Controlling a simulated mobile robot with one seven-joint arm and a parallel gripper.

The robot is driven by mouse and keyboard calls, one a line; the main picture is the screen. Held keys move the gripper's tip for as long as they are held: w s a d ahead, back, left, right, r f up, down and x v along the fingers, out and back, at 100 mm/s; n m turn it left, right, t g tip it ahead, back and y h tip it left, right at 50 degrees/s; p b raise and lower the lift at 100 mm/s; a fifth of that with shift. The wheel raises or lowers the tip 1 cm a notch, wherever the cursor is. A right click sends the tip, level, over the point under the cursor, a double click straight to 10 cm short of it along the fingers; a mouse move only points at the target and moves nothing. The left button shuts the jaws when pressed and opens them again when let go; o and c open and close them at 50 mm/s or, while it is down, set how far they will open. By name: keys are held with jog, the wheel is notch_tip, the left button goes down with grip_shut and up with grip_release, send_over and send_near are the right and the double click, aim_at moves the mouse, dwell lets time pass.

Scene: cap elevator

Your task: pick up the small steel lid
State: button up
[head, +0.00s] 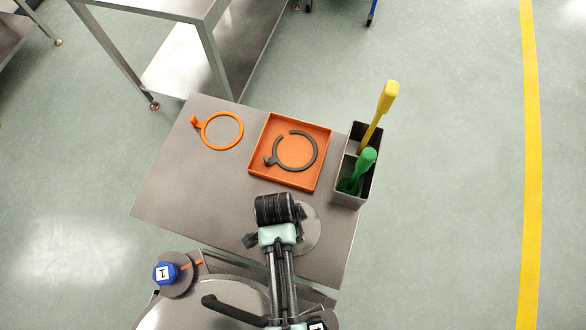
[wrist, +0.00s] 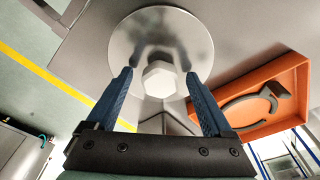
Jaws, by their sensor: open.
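The small steel lid is a shiny round disc (wrist: 160,28) with a pale hexagonal knob (wrist: 159,79) in the wrist view. In the head view the lid (head: 310,231) lies on the steel table at its near right part, and my arm hides its left side and knob. My gripper (wrist: 157,77) is open, with one blue finger on each side of the knob in the wrist view. I see no finger touching it, and I cannot tell how far above it they are. In the head view my gripper (head: 275,210) is over the lid's left side.
An orange tray (head: 257,140) holding a dark open ring (head: 315,152) lies beyond the lid. An orange ring (head: 238,131) is to its left. A divided bin (head: 349,200) with yellow (head: 388,97) and green (head: 366,160) handled tools stands right. A blue knob (head: 166,272) is at near left.

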grip_shut()
dwell(0.3)
jog(key=shift+r, duration=0.15)
notch_tip(320, 180, up, 10)
jog(key=shift+f+b, duration=0.1)
jog(key=shift+b, duration=0.3)
jog(key=shift+w, duration=0.1)
dwell(0.4)
